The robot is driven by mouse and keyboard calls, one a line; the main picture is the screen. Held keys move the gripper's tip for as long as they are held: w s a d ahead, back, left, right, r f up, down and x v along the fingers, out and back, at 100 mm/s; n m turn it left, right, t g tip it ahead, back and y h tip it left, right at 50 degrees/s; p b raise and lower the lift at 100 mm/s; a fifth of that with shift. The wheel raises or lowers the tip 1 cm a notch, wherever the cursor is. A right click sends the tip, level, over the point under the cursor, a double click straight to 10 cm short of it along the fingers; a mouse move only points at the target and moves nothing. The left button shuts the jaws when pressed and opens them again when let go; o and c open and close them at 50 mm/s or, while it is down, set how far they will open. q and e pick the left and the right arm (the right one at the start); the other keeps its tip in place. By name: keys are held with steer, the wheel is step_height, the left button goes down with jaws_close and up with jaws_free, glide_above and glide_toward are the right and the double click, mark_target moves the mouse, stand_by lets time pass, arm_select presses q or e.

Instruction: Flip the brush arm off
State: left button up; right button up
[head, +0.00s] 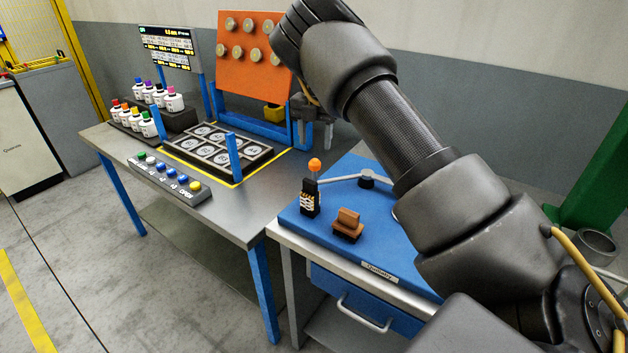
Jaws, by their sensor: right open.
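A thin grey arm (338,179) lies over the blue mat, running from a dark round pivot (367,179) at right to a black post at left. The small black post with a striped label (310,203) carries an upright orange ball knob (315,164). A brown brush-like block (347,225) sits in front of it, apart from the post. My right gripper (317,132) is open, pointing down, above and behind the orange knob, near the back of the grey table. It touches nothing that I can see. My right arm hides part of the blue mat. My left gripper is out of view.
The grey table (250,205) holds a tray of round slots (215,149), coloured-cap bottles (140,121) and a button panel (165,178). An orange pegboard (250,60) with bobbins and a display (168,46) stand behind. The blue mat (385,262) has clear room in front.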

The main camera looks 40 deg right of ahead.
mark_target(316, 171)
step_height(316, 171, down, 11)
steer(key=shift+r+p, duration=0.15)
steer(key=shift+p, duration=0.3)
jaws_close()
steer(key=shift+s, duration=0.1)
stand_by(0.3)
